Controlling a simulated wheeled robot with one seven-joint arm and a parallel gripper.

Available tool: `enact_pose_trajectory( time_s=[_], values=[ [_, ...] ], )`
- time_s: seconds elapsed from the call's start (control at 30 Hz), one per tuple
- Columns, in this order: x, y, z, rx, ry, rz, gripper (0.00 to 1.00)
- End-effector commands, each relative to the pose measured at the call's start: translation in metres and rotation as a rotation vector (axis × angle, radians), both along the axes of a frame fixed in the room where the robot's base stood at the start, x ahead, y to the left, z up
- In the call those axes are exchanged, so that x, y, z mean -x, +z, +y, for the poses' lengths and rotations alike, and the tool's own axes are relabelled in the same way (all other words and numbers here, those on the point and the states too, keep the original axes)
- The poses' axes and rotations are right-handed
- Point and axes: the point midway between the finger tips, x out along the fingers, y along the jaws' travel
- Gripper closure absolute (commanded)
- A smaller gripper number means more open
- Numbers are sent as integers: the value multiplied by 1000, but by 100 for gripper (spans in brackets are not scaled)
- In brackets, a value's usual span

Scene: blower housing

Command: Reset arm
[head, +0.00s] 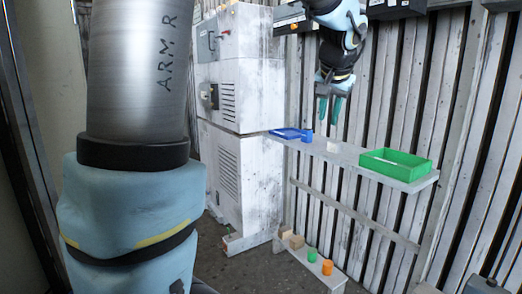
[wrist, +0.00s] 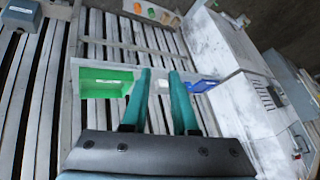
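My gripper (head: 332,108) hangs from my arm above the wall shelf, with its teal fingers pointing down. In the wrist view its two fingers (wrist: 162,75) stand apart with a gap between them. Nothing shows held between them, and the shelf seen past them lies some way off. The gripper touches nothing that I can see.
Blocks and green and orange cylinders (head: 327,267) stand on a lower ledge. A grey cabinet (head: 240,120) stands left.

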Motion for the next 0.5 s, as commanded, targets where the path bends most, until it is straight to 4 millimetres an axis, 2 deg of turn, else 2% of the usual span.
enact_pose_trajectory(
  time_s=[0.03,0.1,0.17,0.3,0.4,0.5],
  values=[
    [2,-29,30,-7,43,57,73],
    [11,-66,65,-3,96,128,73],
    [22,-95,96,6,147,189,73],
    [62,-159,162,38,278,324,73],
    [96,-193,198,70,369,400,73],
    [125,-216,221,96,444,454,73]
  ],
)
